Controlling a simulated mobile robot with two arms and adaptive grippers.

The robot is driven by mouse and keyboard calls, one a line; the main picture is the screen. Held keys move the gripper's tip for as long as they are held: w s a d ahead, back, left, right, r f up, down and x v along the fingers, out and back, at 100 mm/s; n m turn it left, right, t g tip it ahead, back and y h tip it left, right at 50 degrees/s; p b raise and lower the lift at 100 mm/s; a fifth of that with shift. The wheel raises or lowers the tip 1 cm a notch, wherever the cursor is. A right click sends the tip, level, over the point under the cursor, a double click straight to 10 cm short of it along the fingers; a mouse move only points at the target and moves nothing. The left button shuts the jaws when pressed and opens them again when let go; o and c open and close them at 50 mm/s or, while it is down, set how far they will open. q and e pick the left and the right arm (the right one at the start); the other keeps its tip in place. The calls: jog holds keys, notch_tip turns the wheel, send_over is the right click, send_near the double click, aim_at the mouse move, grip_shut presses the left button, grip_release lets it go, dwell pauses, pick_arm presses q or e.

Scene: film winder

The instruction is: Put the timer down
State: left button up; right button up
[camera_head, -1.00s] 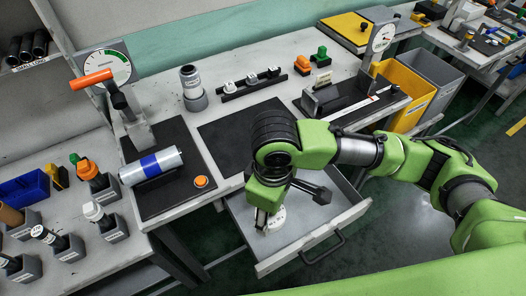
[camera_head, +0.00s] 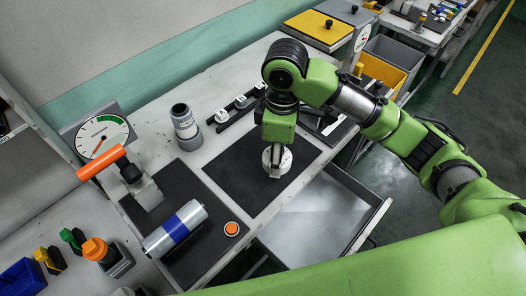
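The timer (camera_head: 285,161), a small white round thing, is at the tip of my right gripper (camera_head: 277,154), over the black mat (camera_head: 228,176) in the middle of the bench. The gripper points down and appears shut on the timer, partly covering it. I cannot tell whether the timer touches the mat. My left gripper is not in view.
The drawer (camera_head: 318,215) below the bench stands open and looks empty. Left of the mat are a grey bottle (camera_head: 185,127), a silver and blue cylinder (camera_head: 174,229) and an orange button (camera_head: 231,229). A black rack (camera_head: 236,107) with white pieces stands behind.

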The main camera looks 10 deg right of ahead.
jog(key=w+f, duration=0.2)
jog(key=w+a+f+p, duration=0.1)
jog(key=w+f, duration=0.1)
jog(key=w, duration=0.1)
jog(key=w+f, duration=0.2)
jog(key=w, duration=0.1)
jog(key=shift+w+a+f, duration=0.1)
jog(key=shift+a+f, duration=0.1)
jog(key=shift+f, duration=0.15)
jog(key=shift+w+f+p, duration=0.35)
jog(key=shift+f, duration=0.1)
notch_tip(320, 180, down, 3)
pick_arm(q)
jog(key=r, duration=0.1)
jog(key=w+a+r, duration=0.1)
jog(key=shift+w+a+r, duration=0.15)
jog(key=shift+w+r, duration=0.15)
pick_arm(e)
jog(key=shift+f, duration=0.15)
jog(key=o, duration=1.3)
